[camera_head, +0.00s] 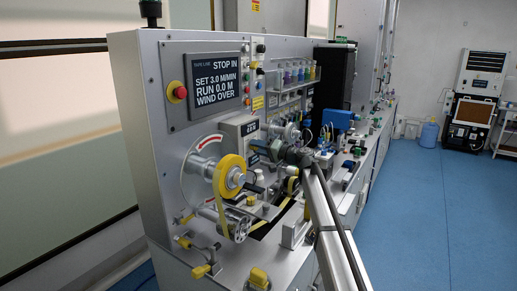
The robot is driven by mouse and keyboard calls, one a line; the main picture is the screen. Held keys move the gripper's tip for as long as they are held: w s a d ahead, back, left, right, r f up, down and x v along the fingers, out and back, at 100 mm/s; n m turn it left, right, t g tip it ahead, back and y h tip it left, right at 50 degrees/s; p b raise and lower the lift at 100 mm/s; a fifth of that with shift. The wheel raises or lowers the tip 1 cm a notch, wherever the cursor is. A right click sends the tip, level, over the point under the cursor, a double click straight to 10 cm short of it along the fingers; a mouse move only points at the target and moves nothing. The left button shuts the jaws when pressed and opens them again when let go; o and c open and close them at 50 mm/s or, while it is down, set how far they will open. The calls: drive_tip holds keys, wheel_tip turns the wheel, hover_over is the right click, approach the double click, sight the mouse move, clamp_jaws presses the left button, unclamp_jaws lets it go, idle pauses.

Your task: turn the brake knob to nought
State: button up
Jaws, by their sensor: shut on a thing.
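My gripper (268,149) is at the machine's front, at the end of my grey arm that comes up from the lower right. It is shut on a small part in front of a grey box with a small display (247,127). That part looks to be the brake knob, but the fingers mostly hide it. Its pointer and scale are too small and covered to read. To the left, a yellow strip roll (231,176) sits on its hub by a red-marked dial plate (194,165).
A display panel (212,82) reads STOP IN, SET 3.0 M/MIN, RUN 0.0 M, WIND OVER. A red stop button (180,92) is beside it. Yellow-handled clamps and rollers crowd the deck below. A rack of coloured vials (293,76) stands behind.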

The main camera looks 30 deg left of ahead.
idle(0.5)
drive_tip(key=o, duration=1.1)
drive_tip(key=shift+c, duration=0.2)
drive_tip(key=d, duration=1.3)
drive_tip(key=shift+d, duration=0.4)
